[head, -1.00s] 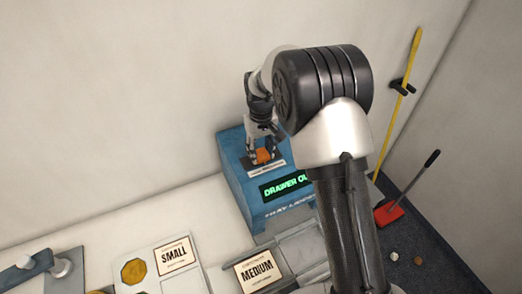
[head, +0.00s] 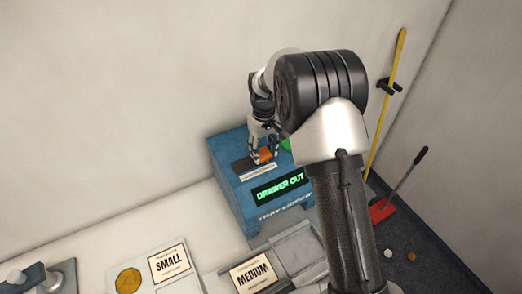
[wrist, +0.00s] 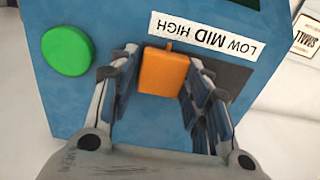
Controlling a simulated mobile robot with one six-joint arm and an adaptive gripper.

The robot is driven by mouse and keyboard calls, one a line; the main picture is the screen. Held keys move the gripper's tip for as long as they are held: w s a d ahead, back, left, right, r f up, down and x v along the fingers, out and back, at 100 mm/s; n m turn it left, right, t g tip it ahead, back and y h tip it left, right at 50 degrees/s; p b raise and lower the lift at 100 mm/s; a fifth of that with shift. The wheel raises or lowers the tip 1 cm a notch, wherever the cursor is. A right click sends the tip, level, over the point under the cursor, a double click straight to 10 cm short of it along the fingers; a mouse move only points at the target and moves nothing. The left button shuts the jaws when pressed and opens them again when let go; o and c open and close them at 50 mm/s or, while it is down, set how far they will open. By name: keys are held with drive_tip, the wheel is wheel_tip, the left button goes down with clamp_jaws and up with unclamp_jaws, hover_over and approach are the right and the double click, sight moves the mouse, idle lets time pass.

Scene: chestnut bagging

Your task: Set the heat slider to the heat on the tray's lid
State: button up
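The orange slider knob (wrist: 163,72) stands at the left end of its dark slot (wrist: 232,77) in the wrist view, on top of a blue machine (wrist: 90,105). The strip reading LOW MID HIGH (wrist: 205,36) is upside down there, and the knob's small pointer is at the HIGH end. My gripper (wrist: 165,60) has a finger close along each side of the knob and looks shut on it, though exact contact is hard to see. In the head view the knob (head: 265,155) shows between the fingers. No heat mark on a tray's lid is readable.
A green button (wrist: 67,50) is beside the slider. The machine's display reads DRAWER OUT (head: 281,187). A MEDIUM sign (head: 252,273) and a SMALL sign (head: 169,263) lie in front and left. A yellow pole (head: 386,110) and a red dustpan (head: 381,210) are at right.

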sight(264, 152)
drive_tip(key=o, duration=0.4)
drive_tip(key=shift+d, duration=0.2)
drive_tip(key=shift+c, duration=0.2)
drive_tip(key=shift+a+r, duration=0.1)
drive_tip(key=shift+r, duration=0.05)
wheel_tip(264, 152, up, 12)
idle(0.4)
